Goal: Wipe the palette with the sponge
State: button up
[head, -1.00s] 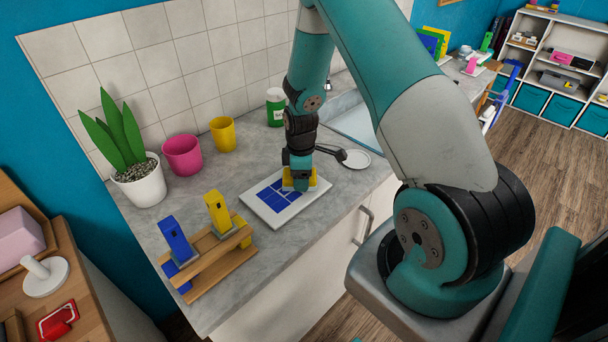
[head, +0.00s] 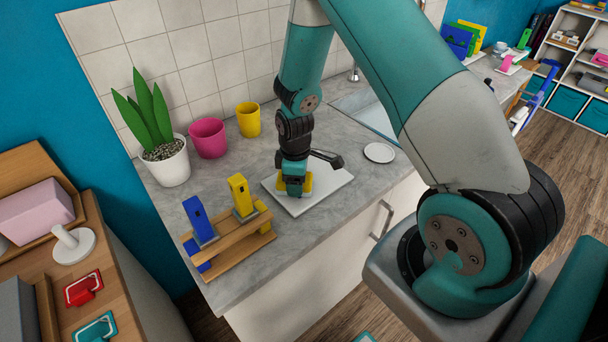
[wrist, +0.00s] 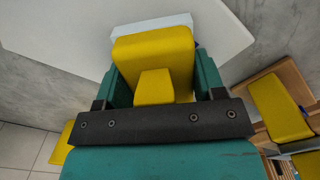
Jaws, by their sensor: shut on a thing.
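The white palette (head: 334,182) lies flat on the grey counter, and its visible surface looks white in the head view. The yellow sponge (head: 308,183) is in my gripper (head: 294,191), low over the left part of the palette. In the wrist view the sponge (wrist: 153,52) sits between the two teal fingers of my gripper (wrist: 163,82), with a pale layer at its far edge. A small blue bit shows beside the sponge there. The palette (wrist: 90,28) spreads out beyond it. The sponge's underside and the palette under it are hidden.
A wooden rack (head: 232,245) with blue and yellow holders stands left of the palette. A potted plant (head: 168,165), a pink cup (head: 207,138) and a yellow cup (head: 248,119) stand along the wall. A white plate (head: 379,153) lies right of the palette.

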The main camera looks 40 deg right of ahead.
aim_at(309, 172)
jog(key=shift+a, duration=0.25)
jog(key=shift+w, duration=0.95)
jog(key=shift+w+d+b, duration=0.1)
jog(key=shift+w+d, duration=0.15)
jog(key=shift+d, duration=1.4)
jog(key=shift+w+d+b, duration=0.1)
jog(key=shift+w+d, duration=0.15)
jog(key=shift+d, duration=1.45)
jog(key=shift+w+d+b, duration=0.1)
jog(key=shift+w+d, duration=0.15)
jog(key=shift+d, duration=1.4)
jog(key=shift+s+a, duration=0.55)
jog(key=shift+a, duration=0.3)
jog(key=shift+s+a, duration=0.5)
jog(key=shift+a, duration=0.35)
jog(key=shift+s+a, duration=0.55)
jog(key=shift+a, duration=0.3)
